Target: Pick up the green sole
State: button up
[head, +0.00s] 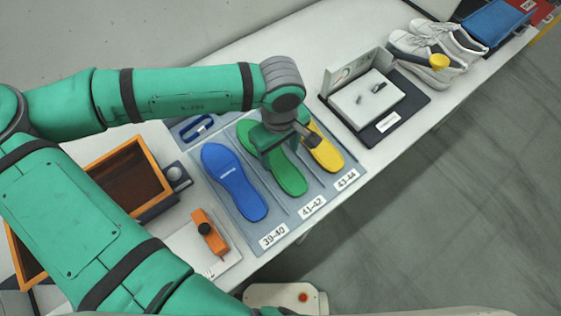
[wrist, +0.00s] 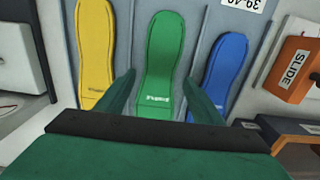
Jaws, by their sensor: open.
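The green sole (head: 285,171) lies flat in the middle slot of a grey tray (head: 277,213), in the slot labelled 41-42. In the wrist view the green sole (wrist: 160,60) lies between the two fingers of my gripper. My gripper (head: 283,150) is over the upper part of the green sole and hides some of it in the head view. In the wrist view my gripper (wrist: 161,85) is open, with one finger on each side of the sole. I cannot tell how high the fingertips are above the tray.
A blue sole (head: 235,182) lies left of the green one, a yellow sole (head: 324,148) right of it. An orange tool (head: 209,232) and an orange-framed box (head: 127,178) are at left. A device on a black mat (head: 365,100) and white shoes (head: 430,62) are at right.

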aim_at(280, 164)
jog(key=shift+f, duration=0.45)
jog(key=shift+s+d+f, duration=0.1)
jog(key=shift+f, duration=1)
jog(key=shift+d+f, duration=0.1)
jog(key=shift+f, duration=0.95)
jog(key=shift+a, duration=0.1)
jog(key=c, duration=1)
jog(key=shift+r, duration=0.1)
